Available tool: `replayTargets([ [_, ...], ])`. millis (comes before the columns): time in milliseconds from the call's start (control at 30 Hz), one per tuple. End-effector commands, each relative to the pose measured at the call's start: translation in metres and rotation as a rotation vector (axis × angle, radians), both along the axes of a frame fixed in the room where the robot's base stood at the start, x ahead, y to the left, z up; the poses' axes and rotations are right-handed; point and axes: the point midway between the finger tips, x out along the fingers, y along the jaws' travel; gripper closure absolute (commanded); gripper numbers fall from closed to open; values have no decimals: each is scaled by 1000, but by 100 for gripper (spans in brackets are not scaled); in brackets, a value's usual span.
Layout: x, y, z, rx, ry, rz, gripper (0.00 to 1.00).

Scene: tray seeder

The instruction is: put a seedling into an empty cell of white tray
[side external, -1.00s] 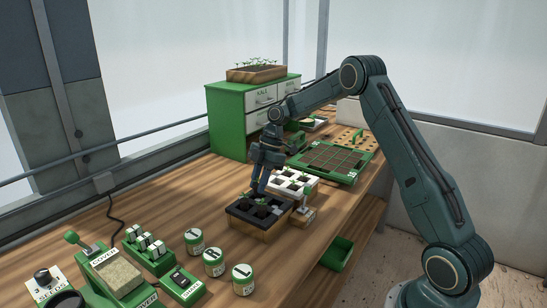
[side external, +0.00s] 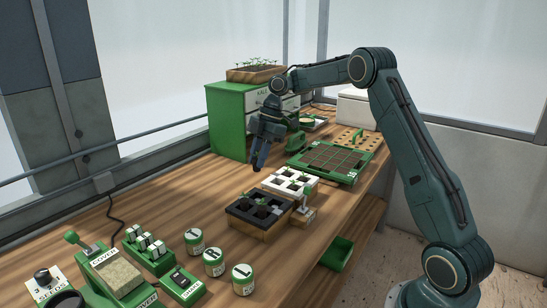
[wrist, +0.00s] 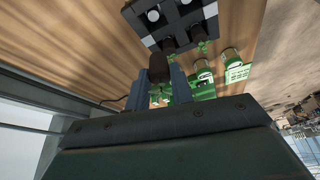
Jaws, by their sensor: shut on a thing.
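My gripper (side external: 256,166) is shut and raised above the bench in the side external view, left of the white tray (side external: 281,190). In the wrist view its fingers hold a dark brown soil plug (wrist: 158,68), the seedling's root block. Green leaves show below the plug in that view, between the fingers. The seedling is hard to make out in the side external view. The white tray has several cells, and some green shows at its far right. The black tray (side external: 240,217) stands just in front of it, with dark cells and a little green in it.
Several green-and-white jars (side external: 213,262) stand in front of the black tray. A green-framed tray (side external: 333,180) lies behind the white tray, and a green drawer cabinet (side external: 228,125) stands at the back left. Bare bench lies left of the trays.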

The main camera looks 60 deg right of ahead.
Motion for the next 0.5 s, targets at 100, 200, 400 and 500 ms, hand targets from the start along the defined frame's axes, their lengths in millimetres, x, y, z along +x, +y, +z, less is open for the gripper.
replayTargets([
  [100,0,0,0,0,0,0,98],
  [200,0,0,0,0,0,0,98],
  [400,0,-3,-1,1,0,-28,98],
  [500,1,-10,-2,4,3,-89,98],
])
